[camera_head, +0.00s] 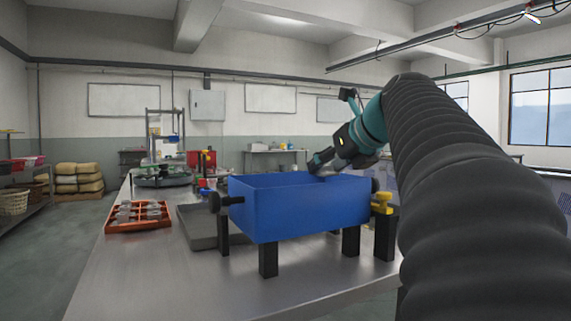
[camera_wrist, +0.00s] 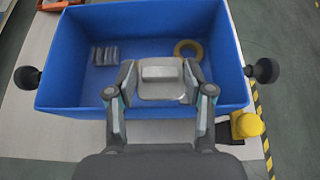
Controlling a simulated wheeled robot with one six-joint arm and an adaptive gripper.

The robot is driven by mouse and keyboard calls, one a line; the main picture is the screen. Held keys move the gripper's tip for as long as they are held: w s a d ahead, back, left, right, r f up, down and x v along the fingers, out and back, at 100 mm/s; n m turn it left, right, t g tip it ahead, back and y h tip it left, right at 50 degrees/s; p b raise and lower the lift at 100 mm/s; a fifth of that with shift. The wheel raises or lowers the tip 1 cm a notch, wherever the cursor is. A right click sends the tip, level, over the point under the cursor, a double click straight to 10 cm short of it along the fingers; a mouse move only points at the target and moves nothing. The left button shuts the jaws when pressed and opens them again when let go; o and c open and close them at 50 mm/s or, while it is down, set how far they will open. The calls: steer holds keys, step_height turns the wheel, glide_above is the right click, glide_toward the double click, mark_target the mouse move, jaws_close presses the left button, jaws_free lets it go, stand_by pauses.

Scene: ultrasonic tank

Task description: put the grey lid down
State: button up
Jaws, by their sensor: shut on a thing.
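My gripper (camera_wrist: 160,80) is shut on a small grey lid (camera_wrist: 161,92), which has a pale raised block on top between the fingers. In the wrist view the lid overlaps the near inside of the blue tank (camera_wrist: 70,112); its height above the tank floor is hard to tell. In the head view my gripper (camera_head: 318,162) reaches down over the far rim of the blue tank (camera_head: 300,212), and the lid is hidden there.
Inside the tank lie grey ribbed parts (camera_wrist: 105,56) and a yellow ring (camera_wrist: 188,48). A grey tray (camera_head: 197,240) and an orange tray (camera_head: 139,222) lie left. The front bench is clear.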

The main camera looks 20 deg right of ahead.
steer(key=shift+f, duration=0.4)
steer(key=shift+f, duration=0.2)
steer(key=o, duration=1.3)
steer(key=shift+c, duration=0.2)
steer(key=shift+r, duration=0.1)
steer(key=shift+r, duration=0.3)
steer(key=v, duration=1.2)
steer(key=shift+r, duration=0.2)
